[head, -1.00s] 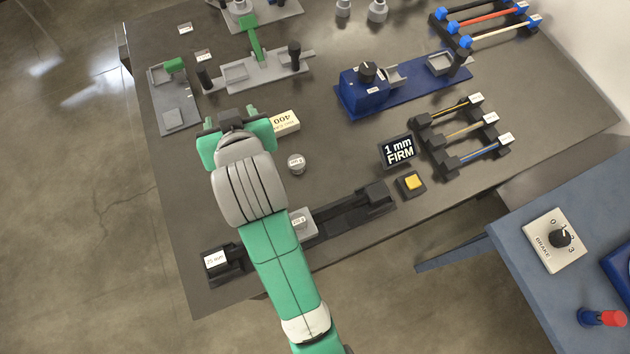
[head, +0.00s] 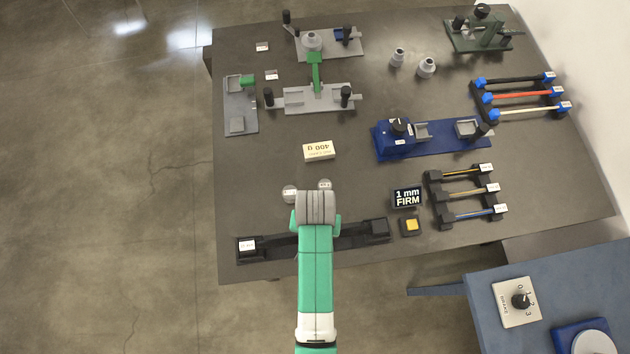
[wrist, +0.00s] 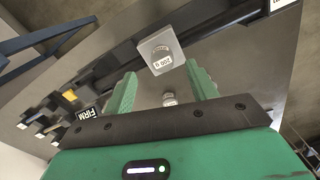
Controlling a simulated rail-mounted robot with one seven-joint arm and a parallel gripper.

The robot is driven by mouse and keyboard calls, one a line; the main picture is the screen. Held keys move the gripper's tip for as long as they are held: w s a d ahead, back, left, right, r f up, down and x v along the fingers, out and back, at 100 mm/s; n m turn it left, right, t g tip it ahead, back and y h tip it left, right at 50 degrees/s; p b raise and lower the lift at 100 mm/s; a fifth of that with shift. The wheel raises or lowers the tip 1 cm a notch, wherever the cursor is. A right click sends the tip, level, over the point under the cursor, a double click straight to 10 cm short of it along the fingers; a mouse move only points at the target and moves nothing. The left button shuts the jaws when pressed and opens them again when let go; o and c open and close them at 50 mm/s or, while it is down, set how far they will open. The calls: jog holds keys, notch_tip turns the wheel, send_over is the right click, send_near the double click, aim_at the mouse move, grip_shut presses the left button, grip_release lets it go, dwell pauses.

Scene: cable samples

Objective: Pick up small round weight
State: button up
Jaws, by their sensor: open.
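Two small round grey weights, a left one (head: 290,193) and a right one (head: 325,184), stand on the dark table just beyond my wrist in the head view. The left one looks slightly larger. In the wrist view, one round weight (wrist: 168,98) shows low between the fingers, partly cut off by my gripper's body; I cannot tell which it is. My gripper (wrist: 161,70) is open with two green fingers and nothing held. Its fingers are hidden in the head view.
A black rail (head: 355,236) runs along the near table edge, partly under my arm. A cream block (head: 319,150) stands beyond the weights. The 1 mm FIRM sign (head: 407,197), a yellow button (head: 411,225) and a cable rack (head: 465,190) stand to the right.

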notch_tip(320, 180, down, 5)
jog(key=shift+w+a, duration=0.15)
grip_shut()
jog(key=shift+r, duration=0.55)
jog(key=r, duration=0.1)
jog(key=s+r, duration=0.1)
jog(key=shift+r, duration=0.3)
jog(key=s+r, duration=0.1)
jog(key=s, duration=1.4)
jog(key=shift+r, duration=0.2)
